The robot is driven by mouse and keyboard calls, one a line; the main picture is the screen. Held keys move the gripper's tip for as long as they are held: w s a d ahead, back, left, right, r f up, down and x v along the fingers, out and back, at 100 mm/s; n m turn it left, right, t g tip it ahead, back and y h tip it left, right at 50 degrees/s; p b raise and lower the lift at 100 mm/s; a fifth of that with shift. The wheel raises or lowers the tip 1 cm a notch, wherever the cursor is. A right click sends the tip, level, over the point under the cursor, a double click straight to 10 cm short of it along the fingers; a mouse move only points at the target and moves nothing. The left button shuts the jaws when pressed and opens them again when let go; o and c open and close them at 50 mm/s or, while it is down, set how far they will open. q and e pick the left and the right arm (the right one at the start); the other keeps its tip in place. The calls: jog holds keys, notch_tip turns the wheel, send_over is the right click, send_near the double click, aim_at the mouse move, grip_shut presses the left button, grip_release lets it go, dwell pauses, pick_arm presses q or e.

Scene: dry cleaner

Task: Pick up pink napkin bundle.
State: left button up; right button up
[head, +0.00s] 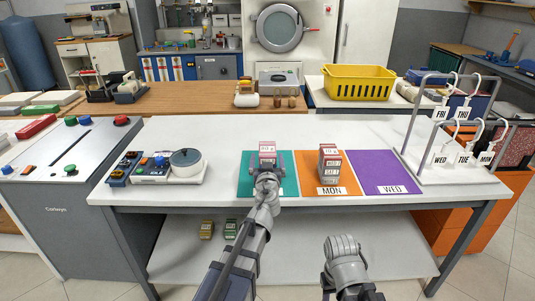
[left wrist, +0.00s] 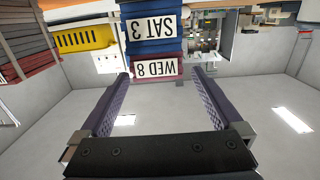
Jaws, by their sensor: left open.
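The pink napkin bundle (left wrist: 157,68), labelled WED 8, shows upside down in the left wrist view. It lies against a dark blue bundle (left wrist: 154,37) labelled SAT 3. In the head view the pink bundle (head: 267,149) stands at the teal mat, partly hidden by my left gripper (head: 267,160). My left gripper is open. In the wrist view its two fingers (left wrist: 159,78) are spread to either side of the pink bundle's near end, with gaps at both sides. Of my right arm only links show at the bottom; its gripper is not visible.
A stack of red bundles (head: 330,162) stands on the orange MON mat (head: 330,187). The purple WED mat (head: 384,160) is bare. A hanger rack (head: 408,125) stands at the right and a grey device (head: 165,172) at the left. Yellow (head: 207,229) and green (head: 230,229) bundles lie on the lower shelf.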

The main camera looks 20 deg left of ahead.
aim_at(268, 152)
pick_arm(q)
jog(key=x, duration=0.4)
jog(key=shift+w+d, duration=0.1)
jog(key=shift+w, duration=0.15)
jog(key=shift+s, duration=0.1)
jog(key=c, duration=1.3)
notch_tip(268, 152, up, 10)
jog(key=p, duration=0.9)
jog(key=shift+p, duration=0.4)
